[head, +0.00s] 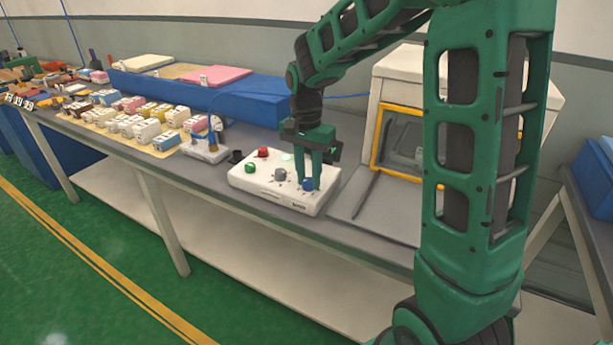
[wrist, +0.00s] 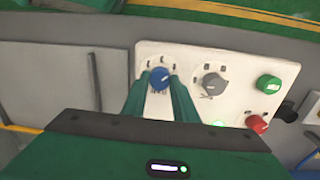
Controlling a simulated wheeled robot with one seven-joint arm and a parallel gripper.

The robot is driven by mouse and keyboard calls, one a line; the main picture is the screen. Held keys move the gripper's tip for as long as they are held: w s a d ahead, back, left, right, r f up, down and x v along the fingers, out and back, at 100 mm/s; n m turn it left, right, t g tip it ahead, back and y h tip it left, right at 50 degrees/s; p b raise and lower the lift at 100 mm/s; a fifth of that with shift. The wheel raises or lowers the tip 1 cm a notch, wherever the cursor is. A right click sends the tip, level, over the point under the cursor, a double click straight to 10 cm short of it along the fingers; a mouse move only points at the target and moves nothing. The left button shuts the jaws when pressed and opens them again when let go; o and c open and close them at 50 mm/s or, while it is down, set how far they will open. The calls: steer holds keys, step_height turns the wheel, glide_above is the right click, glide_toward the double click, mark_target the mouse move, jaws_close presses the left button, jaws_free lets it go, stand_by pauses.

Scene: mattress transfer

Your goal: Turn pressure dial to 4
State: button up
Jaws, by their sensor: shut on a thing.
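A white control box (head: 262,188) lies on the grey table, with a blue dial (head: 308,184) at its right end and a grey dial (head: 280,174) beside it. In the wrist view the blue dial (wrist: 160,78) sits between my fingertips and the grey dial (wrist: 213,84) is to its right. My gripper (head: 309,172) points down from above and is shut on the blue dial; its fingers (wrist: 160,92) flank the dial. Small marks surround both dials; their numbers are too small to read, and the lower marks of the blue dial are partly hidden by the fingers.
The box also bears a green button (head: 250,168), a red button (head: 263,152) and a lit green lamp (head: 285,157). A white machine with a yellow-framed window (head: 402,140) stands close on the right. A small device (head: 206,150) and several small blocks lie to the left.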

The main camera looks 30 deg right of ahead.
mark_target(307, 179)
steer(key=shift+w+a+r, duration=0.1)
steer(key=shift+w, duration=0.1)
steer(key=o, duration=1)
steer(key=shift+o, duration=0.2)
steer(key=shift+s, duration=0.1)
step_height(307, 179, up, 11)
steer(key=shift+w+f, duration=0.2)
steer(key=shift+w, duration=0.05)
steer(key=s+d+f+n, duration=0.1)
steer(key=s+d+f, duration=0.1)
steer(key=s, duration=0.8)
steer(key=s+d+f+n, duration=0.2)
steer(key=s+d, duration=0.3)
steer(key=s, duration=0.5)
steer(key=s+d+f+n, duration=0.2)
steer(key=s+d+f, duration=0.1)
steer(key=s, duration=0.7)
steer(key=shift+s+d+f+t+y, duration=0.2)
steer(key=shift+d+t+y, duration=0.1)
steer(key=shift+d, duration=0.2)
